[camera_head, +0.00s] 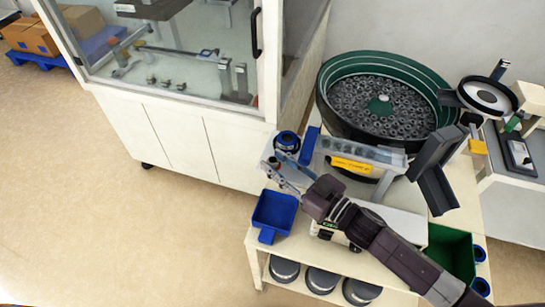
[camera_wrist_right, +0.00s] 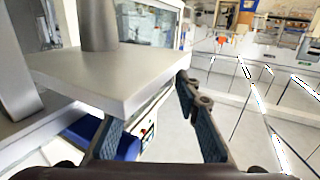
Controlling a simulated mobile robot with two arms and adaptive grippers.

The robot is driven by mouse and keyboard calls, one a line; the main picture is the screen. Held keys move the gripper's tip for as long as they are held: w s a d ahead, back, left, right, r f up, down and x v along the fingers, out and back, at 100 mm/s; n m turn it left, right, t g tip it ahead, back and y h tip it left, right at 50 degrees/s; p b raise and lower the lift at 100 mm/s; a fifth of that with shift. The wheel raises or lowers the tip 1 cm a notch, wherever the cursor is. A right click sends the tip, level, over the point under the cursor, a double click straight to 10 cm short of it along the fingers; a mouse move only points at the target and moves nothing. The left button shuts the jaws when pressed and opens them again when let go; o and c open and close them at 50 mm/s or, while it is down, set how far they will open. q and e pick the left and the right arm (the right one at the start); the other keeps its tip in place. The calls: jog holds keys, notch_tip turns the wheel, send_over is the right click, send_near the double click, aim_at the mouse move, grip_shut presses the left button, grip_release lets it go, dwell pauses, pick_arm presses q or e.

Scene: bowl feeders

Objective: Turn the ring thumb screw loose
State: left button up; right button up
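My right gripper (camera_head: 279,171) reaches in from the lower right over the left end of the feeder table. In the right wrist view its two blue-padded fingers (camera_wrist_right: 155,128) stand wide apart, with nothing held between them. A light grey plate (camera_wrist_right: 120,78) with a post on it fills the upper left there, just ahead of the left finger. I cannot make out the ring thumb screw for certain; a small dark knob (camera_head: 273,161) shows by the fingertips in the head view. My left gripper is not in view.
A green bowl feeder (camera_head: 440,88) full of small parts stands behind my right arm. A glass-fronted cabinet (camera_head: 180,140) stands behind left. Open floor lies left.

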jog(key=shift+w+a, duration=0.5)
jog(key=shift+a, duration=0.1)
grip_shut()
jog(key=shift+r+n+g+y, duration=0.1)
jog(key=shift+n+g+y, duration=0.4)
jog(key=shift+g, duration=0.1)
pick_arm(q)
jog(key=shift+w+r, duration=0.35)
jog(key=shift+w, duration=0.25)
pick_arm(e)
jog(key=shift+w+n+g+y, duration=0.1)
jog(key=shift+n+g+y, duration=0.2)
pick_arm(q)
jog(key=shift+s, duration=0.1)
